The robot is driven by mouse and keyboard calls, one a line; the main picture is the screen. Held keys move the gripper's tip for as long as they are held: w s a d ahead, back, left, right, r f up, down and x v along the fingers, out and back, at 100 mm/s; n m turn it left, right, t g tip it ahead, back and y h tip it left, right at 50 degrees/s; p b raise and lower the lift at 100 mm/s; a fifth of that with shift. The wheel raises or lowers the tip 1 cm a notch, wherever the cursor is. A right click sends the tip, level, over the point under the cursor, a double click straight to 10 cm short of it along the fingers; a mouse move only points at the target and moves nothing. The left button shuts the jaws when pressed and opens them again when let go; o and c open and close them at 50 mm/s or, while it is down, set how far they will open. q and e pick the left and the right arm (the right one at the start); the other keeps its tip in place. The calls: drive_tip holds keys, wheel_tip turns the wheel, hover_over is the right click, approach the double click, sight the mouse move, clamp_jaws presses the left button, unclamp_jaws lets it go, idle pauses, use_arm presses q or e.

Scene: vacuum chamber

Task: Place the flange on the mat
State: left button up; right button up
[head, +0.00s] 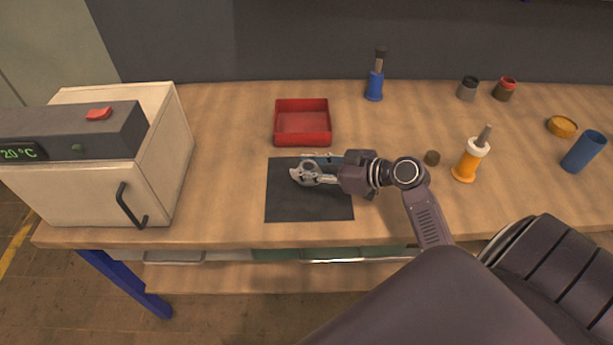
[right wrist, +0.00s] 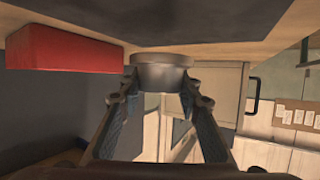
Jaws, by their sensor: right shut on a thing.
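The mat (head: 310,207) is a dark rectangle lying on the wooden bench in front of the red tray. My right gripper (head: 306,175) is over the mat's upper part, reaching in from the right. It is shut on the flange, a grey round metal piece (right wrist: 162,72) that shows between the fingertips in the right wrist view. In the head view the flange is small and partly hidden by the fingers. In the wrist view it is close to the dark mat surface (right wrist: 200,22); I cannot tell whether they touch. My left gripper is not in view.
The red tray (head: 302,123) stands just behind the mat. A white oven-like box (head: 90,190) is at the left. Bench left of the mat is clear.

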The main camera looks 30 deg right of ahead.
wheel_tip(320, 180, down, 4)
idle(0.4)
drive_tip(key=shift+f, duration=0.2)
drive_tip(key=o, duration=1.3)
drive_tip(key=shift+r, duration=0.1)
drive_tip(key=shift+r, duration=0.1)
